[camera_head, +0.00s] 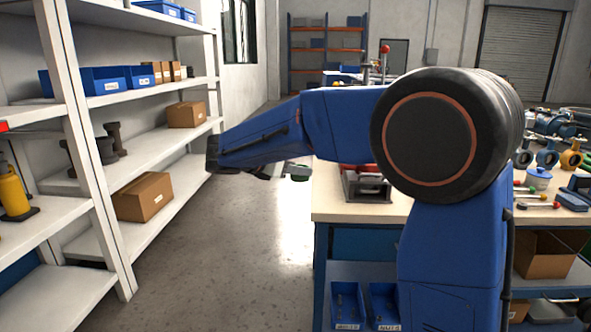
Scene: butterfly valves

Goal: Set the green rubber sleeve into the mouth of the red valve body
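My gripper (270,172) hangs below my blue forearm, over the floor left of the workbench; its fingers are mostly hidden behind the forearm. A dark green ring-like piece, the green rubber sleeve (298,173), shows at its right end. It is held in the air, clear of the bench edge. A red part, which looks like the red valve body (358,168), sits in a dark metal holder on the bench's left end. My arm partly covers it, and its mouth cannot be made out.
The workbench (335,206) has valves (547,158), a small blue pot (538,178) and red- and green-tipped tools on its right side. White shelving (150,150) with boxes stands at left. The floor between is clear. My arm hides the bench's middle.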

